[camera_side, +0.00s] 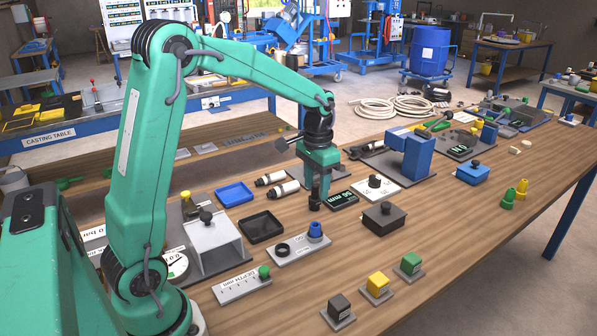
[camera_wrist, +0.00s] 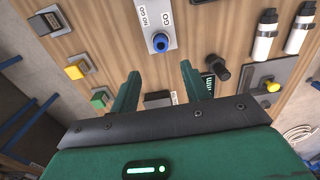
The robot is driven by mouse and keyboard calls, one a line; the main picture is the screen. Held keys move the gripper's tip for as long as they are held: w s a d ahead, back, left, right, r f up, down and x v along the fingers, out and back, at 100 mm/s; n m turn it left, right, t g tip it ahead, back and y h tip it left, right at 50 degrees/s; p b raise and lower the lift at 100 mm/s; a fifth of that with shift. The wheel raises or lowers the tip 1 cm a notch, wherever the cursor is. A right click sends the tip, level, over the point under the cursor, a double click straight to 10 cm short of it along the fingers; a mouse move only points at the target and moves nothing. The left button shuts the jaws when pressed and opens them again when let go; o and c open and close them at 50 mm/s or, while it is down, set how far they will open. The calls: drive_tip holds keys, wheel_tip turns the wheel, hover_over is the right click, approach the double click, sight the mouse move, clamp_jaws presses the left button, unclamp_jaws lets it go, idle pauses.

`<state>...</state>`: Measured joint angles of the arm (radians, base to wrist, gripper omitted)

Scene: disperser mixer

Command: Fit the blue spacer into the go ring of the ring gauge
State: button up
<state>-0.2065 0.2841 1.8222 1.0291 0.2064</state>
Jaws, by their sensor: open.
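The blue spacer (camera_side: 315,229) stands upright at the right end of the grey ring gauge plate (camera_side: 290,259). It sits on or in the ring there, and how deep it sits I cannot tell. A dark ring (camera_side: 282,250) is at the plate's other end. In the wrist view the blue spacer (camera_wrist: 160,42) is at the near end of the labelled plate (camera_wrist: 155,14), whose lettering reads GO and NO GO. My gripper (camera_side: 319,190) is open and empty, above the bench behind the spacer. In the wrist view its fingers (camera_wrist: 160,78) point toward the spacer, apart from it.
A black cylinder (camera_side: 314,201) stands just below my gripper, close to a 96 mm display (camera_side: 343,199).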

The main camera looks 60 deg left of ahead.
drive_tip(key=s+d+r+t, duration=0.2)
drive_tip(key=s+d+r, duration=0.2)
drive_tip(key=s, duration=0.6)
drive_tip(key=s+d+r+t, duration=0.3)
drive_tip(key=s+d+r, duration=0.2)
drive_tip(key=s, duration=0.5)
drive_tip(key=shift+t, duration=0.3)
idle(0.7)
